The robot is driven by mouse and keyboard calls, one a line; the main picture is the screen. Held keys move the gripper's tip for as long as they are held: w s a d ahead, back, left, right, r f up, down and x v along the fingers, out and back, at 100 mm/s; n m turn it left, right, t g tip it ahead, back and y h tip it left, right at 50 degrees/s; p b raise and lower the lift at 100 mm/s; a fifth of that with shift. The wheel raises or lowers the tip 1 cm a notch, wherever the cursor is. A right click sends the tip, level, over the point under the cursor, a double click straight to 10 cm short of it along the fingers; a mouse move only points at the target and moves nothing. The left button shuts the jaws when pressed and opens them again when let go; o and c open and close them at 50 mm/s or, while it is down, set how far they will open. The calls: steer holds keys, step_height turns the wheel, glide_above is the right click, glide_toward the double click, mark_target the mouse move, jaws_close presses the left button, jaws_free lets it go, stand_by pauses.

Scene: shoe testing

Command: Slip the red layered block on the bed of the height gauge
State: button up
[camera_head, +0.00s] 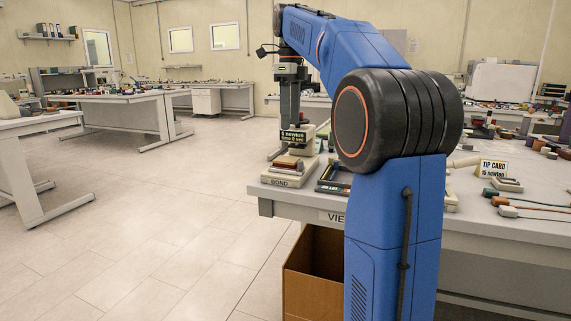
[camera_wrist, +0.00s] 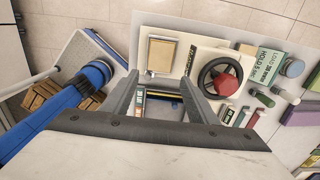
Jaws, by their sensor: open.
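My gripper (camera_wrist: 162,80) is open in the wrist view, its two grey fingers apart with nothing held between them. In the head view a reddish-brown layered block (camera_head: 288,163) appears to lie on the pale base marked BOND (camera_head: 280,183), near the table's left edge. In the wrist view a tan-topped rectangular piece (camera_wrist: 162,53) lies on a pale plate beyond my fingers; I cannot tell whether it is the same block. I cannot pick out the height gauge with certainty. Below and between my fingers is a dark-framed tray (camera_wrist: 165,96) with a small labelled item, partly hidden by my gripper.
A black handwheel with a red hub (camera_wrist: 225,84) stands right of my fingers. Beyond it are a green-and-white sign (camera_wrist: 268,65) and several small coloured pieces. An open cardboard box (camera_head: 312,277) is under the table.

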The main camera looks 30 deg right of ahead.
mark_target(291, 159)
step_height(291, 159, down, 11)
steer(key=shift+f, duration=0.2)
stand_by(0.5)
steer(key=shift+c, duration=0.3)
steer(key=c, duration=0.8)
